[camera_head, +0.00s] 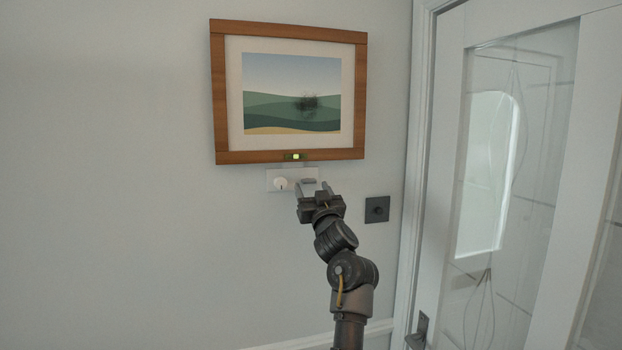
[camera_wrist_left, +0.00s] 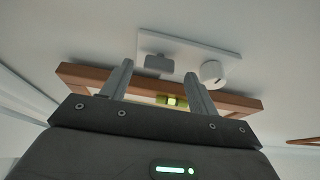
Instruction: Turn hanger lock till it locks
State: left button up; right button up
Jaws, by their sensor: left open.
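A wood-framed landscape picture (camera_head: 290,28) hangs on the wall. Just below it is a white wall plate (camera_head: 272,174) with a round white knob (camera_head: 281,184) and a grey block (camera_head: 308,181). Which of these is the hanger lock I cannot tell for sure. In the left wrist view the plate (camera_wrist_left: 205,48) carries the grey block (camera_wrist_left: 158,64) and the marked knob (camera_wrist_left: 213,73). My left gripper (camera_head: 314,187) is open at the right part of the plate; in the wrist view the grey block appears between its fingertips (camera_wrist_left: 158,71), contact unclear. My right gripper is not in view.
A small green-yellow level (camera_head: 295,156) sits on the picture's lower edge. A dark square plate with a knob (camera_head: 377,209) is on the wall to the right of my gripper. A glazed white door (camera_head: 540,200) stands further right. The wall at left is clear.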

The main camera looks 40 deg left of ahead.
pick_arm(q)
jog(key=shift+x, duration=0.8)
jog(key=shift+w+a+r, duration=0.1)
jog(key=c, duration=1)
